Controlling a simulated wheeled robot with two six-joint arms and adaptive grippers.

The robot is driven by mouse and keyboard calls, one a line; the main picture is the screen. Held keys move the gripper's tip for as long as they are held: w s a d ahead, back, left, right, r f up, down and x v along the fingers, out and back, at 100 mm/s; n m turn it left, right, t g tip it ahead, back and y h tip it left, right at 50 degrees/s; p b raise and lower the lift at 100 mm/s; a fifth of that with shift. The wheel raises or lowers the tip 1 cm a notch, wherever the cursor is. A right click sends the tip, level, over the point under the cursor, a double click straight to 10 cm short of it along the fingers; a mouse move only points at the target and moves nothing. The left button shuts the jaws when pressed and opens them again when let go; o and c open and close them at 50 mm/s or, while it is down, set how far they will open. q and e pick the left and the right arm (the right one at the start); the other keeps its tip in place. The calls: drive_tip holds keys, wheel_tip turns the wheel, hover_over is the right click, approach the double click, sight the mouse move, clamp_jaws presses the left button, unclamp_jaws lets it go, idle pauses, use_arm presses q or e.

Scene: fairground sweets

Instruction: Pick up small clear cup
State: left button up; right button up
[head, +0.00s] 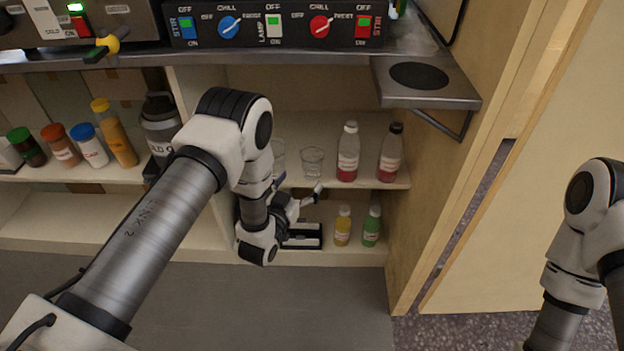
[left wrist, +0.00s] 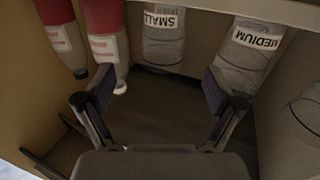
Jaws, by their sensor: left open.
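The small clear cup (head: 312,162) stands on the upper shelf, left of two red bottles. In the left wrist view the cup (left wrist: 163,45) carries a SMALL label and shows beyond the fingers, towards the top of the picture. A clear cup labelled MEDIUM (left wrist: 245,50) is beside it; in the head view this cup (head: 279,158) is partly hidden by my arm. My left gripper (head: 299,190) is open and empty, just in front of the shelf and slightly below the small cup. Its spread fingers (left wrist: 158,95) also show in the wrist view. My right gripper is out of view.
Red bottles with a white cap (head: 348,155) and a black cap (head: 390,155) stand right of the cup. Yellow (head: 343,226) and green (head: 372,226) bottles and a black-and-white box (head: 302,236) are on the lower shelf. A metal bracket shelf (head: 430,95) juts out at upper right.

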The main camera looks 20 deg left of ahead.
sight(308, 168)
use_arm(q)
drive_tip(key=w, duration=0.2)
drive_tip(key=w+b, duration=0.1)
drive_tip(key=w, duration=0.2)
drive_tip(key=w+b, duration=0.1)
drive_tip(key=w, duration=0.1)
drive_tip(key=shift+w+d+f, duration=0.2)
drive_tip(key=shift+w+f, duration=0.1)
drive_tip(key=shift+w, duration=0.1)
drive_tip(key=shift+s, duration=0.1)
drive_tip(key=c, duration=0.9)
